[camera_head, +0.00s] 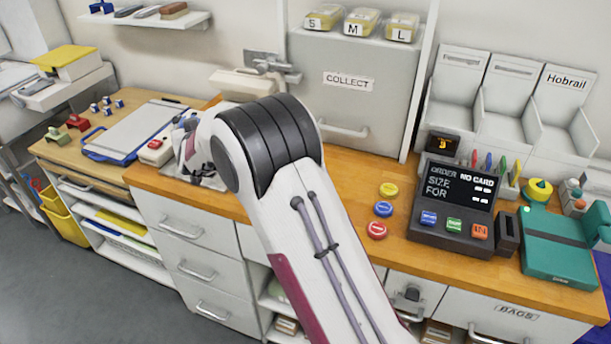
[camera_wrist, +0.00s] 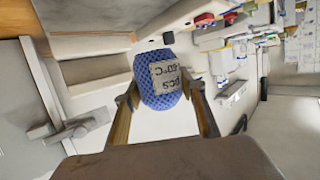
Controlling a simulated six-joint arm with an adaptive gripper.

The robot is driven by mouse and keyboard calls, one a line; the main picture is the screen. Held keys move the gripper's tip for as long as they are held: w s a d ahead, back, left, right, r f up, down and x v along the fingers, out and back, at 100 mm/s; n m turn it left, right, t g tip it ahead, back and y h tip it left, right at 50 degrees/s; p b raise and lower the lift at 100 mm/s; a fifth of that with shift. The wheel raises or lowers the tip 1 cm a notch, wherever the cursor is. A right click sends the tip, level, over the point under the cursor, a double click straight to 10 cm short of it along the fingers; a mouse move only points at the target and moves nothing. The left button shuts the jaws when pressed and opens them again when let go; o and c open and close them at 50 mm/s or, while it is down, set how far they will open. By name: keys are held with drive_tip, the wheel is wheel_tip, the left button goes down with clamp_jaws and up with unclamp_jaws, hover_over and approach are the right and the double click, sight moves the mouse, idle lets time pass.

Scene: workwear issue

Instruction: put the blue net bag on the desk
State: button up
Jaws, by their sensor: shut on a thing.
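The blue net bag (camera_wrist: 152,62) shows in the wrist view, a rounded mesh bundle with a pale printed label on it. My gripper (camera_wrist: 160,92) is shut on it, one finger on each side. In the head view my own arm crosses the middle and I cannot make out the bag or the fingertips there. A wooden-topped desk (camera_head: 62,152) stands at the left. The longer wooden counter (camera_head: 343,165) adjoins it and runs to the right.
A clipboard (camera_head: 135,130) lies on the left desk, with stamps (camera_head: 77,122) beside it. A grey COLLECT cabinet (camera_head: 350,105) stands behind my arm.

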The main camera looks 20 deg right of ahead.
drive_tip(key=s+d+r+m+g+h, duration=0.1)
drive_tip(key=s+d+m+h, duration=0.2)
drive_tip(key=d, duration=0.7)
drive_tip(key=s+d+r+m+h, duration=0.1)
drive_tip(key=s+d+h, duration=0.1)
drive_tip(key=s+d, duration=0.65)
drive_tip(key=s+d+f+m+g+h, duration=0.3)
drive_tip(key=s+d+m+h, duration=0.1)
drive_tip(key=s+d, duration=1)
drive_tip(key=shift+s+d+m+h, duration=0.2)
drive_tip(key=shift+d+m+h, duration=0.2)
drive_tip(key=shift+d+h, duration=0.2)
drive_tip(key=shift+f, duration=0.15)
drive_tip(key=shift+f, duration=2.9)
drive_tip(key=shift+f, duration=2.05)
